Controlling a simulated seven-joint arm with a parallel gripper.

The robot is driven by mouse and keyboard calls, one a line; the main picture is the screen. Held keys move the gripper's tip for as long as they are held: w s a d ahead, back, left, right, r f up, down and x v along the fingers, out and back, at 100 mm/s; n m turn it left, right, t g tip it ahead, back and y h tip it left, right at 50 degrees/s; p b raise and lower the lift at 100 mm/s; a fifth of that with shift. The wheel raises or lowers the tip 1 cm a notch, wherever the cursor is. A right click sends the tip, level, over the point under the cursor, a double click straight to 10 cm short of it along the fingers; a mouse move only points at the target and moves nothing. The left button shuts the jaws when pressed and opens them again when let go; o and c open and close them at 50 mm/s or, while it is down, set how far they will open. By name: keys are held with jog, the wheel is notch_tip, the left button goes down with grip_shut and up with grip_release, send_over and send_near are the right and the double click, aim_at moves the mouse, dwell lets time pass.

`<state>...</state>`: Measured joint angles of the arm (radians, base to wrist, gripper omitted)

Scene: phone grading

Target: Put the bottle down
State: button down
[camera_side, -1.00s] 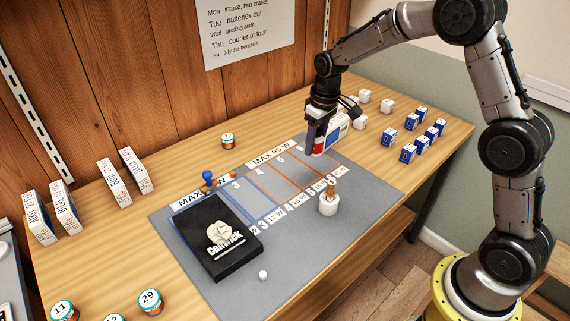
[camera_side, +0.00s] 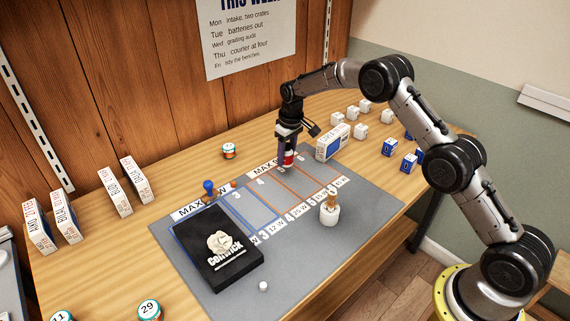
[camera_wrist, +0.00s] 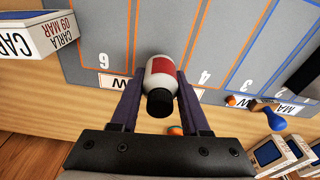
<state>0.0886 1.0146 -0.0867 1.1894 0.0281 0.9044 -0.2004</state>
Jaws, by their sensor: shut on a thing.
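The bottle (camera_wrist: 163,72) is white with a red label and a black cap; in the side view the bottle (camera_side: 288,159) shows below my fingers. My gripper (camera_side: 287,152) is shut on it, with one dark finger on each side in the wrist view (camera_wrist: 160,88). The bottle is low over the far end of the lined grey mat (camera_side: 374,205), by the MAX strip. In the wrist view it is between the lane numbers 6 and 4. I cannot tell whether its base touches the mat.
A white box (camera_side: 333,142) stands just right of my gripper. A small tin (camera_side: 228,151) stands behind. The mat's middle lanes are clear.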

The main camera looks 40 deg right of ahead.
aim_at(287, 144)
jog(key=shift+w+f, duration=0.25)
jog(key=shift+f, duration=1.7)
jog(key=shift+f, duration=0.1)
jog(key=shift+c, duration=1.9)
grip_release()
jog(key=r, duration=0.4)
jog(key=s+r, duration=0.1)
jog(key=r, duration=0.7)
jog(key=shift+s+d+r, duration=0.1)
jog(key=shift+s+r, duration=0.1)
